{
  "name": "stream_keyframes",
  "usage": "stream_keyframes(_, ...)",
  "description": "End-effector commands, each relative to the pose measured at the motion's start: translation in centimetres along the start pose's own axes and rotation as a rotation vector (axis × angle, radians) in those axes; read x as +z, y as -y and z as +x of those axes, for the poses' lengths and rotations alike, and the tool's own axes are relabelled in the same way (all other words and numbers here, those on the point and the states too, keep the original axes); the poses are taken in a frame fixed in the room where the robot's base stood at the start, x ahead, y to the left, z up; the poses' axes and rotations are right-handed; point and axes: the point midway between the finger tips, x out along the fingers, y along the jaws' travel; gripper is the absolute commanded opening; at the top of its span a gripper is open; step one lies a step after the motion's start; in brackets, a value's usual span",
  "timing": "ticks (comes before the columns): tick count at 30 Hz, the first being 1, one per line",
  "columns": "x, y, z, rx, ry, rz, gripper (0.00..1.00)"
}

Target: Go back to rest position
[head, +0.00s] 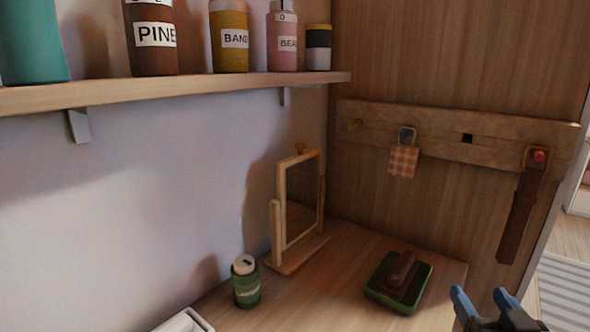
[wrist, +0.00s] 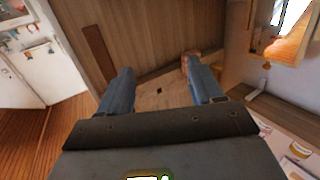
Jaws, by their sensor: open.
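My gripper (head: 487,302) is at the bottom right of the head view, in front of the wooden surface's right end. Its two blue fingers are spread apart with nothing between them. In the wrist view my gripper (wrist: 160,85) is also open, with a wooden panel and the rack board beyond the fingers. The rest of my arm is mostly out of the head view.
A green tray (head: 416,300) with a brown block (head: 401,272), a mirror (head: 299,213) and a green jar (head: 246,283) stand on the surface. A shelf (head: 200,88) holds several containers. A wall rack (head: 450,138) holds a checked cloth (head: 403,161) and a brown strap (head: 522,215).

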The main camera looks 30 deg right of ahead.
Motion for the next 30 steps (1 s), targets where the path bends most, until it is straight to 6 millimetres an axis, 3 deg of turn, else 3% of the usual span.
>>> stream_keyframes(3, 2.9, 3.7, -4.5, -0.113, 0.039, -0.010, 0.65)
stream_keyframes(9, 6.0, 7.3, -12.3, -0.285, 0.089, -0.035, 0.65)
stream_keyframes(13, 7.2, 8.2, -17.4, -0.394, 0.120, -0.052, 0.65)
stream_keyframes(18, 7.7, 8.0, -23.6, -0.527, 0.158, -0.079, 0.65)
stream_keyframes(24, 7.4, 7.0, -27.8, -0.624, 0.183, -0.104, 0.65)
stream_keyframes(30, 7.2, 6.6, -28.9, -0.651, 0.188, -0.111, 0.65)
